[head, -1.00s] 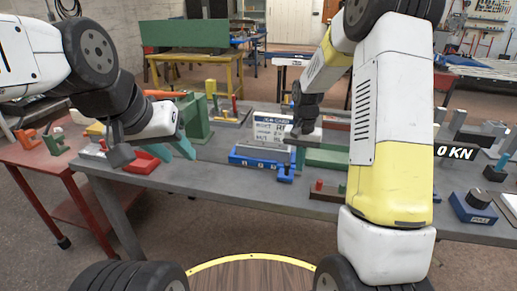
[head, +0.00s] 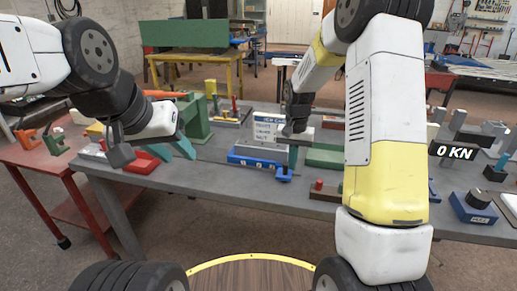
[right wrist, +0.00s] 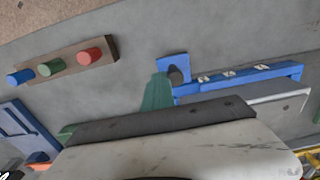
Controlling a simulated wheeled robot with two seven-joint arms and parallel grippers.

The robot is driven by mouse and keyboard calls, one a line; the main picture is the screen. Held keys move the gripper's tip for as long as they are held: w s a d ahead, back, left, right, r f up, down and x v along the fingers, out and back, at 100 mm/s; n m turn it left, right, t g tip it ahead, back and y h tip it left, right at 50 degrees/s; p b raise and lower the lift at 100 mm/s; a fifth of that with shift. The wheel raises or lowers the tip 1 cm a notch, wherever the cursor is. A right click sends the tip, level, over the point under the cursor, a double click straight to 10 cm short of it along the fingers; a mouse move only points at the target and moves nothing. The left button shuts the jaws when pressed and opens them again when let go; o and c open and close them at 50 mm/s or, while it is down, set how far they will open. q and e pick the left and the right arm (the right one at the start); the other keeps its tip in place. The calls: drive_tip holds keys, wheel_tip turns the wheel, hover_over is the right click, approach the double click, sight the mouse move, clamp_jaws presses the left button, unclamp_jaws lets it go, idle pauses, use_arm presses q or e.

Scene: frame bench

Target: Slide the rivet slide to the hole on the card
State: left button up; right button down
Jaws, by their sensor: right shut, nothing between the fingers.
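A white job card (head: 268,127) with printed lines stands upright behind a blue rail (head: 252,160) on the bench. In the right wrist view the blue rail (right wrist: 245,80) carries several white marks. A blue slide block (head: 283,175) is at the rail's right end; it also shows in the right wrist view (right wrist: 172,62) with a dark round knob. My right gripper (head: 293,160) is shut and empty. Its green fingertips (right wrist: 158,92) are close beside the knob; whether they touch is unclear. The card's hole cannot be made out. My left gripper (head: 172,151) is open and empty, left of the card.
A block with red, green and blue pegs (right wrist: 62,61) lies near the bench's front edge. A green block (head: 325,156) is right of the gripper. A blue press unit (head: 473,207) stands at the right.

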drive_tip(key=shift+w+a, duration=1.45)
drive_tip(key=shift+a, duration=3.65)
drive_tip(key=shift+w+a, duration=1.5)
drive_tip(key=shift+a, duration=3.65)
drive_tip(key=shift+w+a, duration=1.45)
drive_tip(key=shift+a, duration=3.75)
drive_tip(key=shift+s+d, duration=0.15)
drive_tip(key=shift+d, duration=0.65)
wheel_tip(320, 180, up, 7)
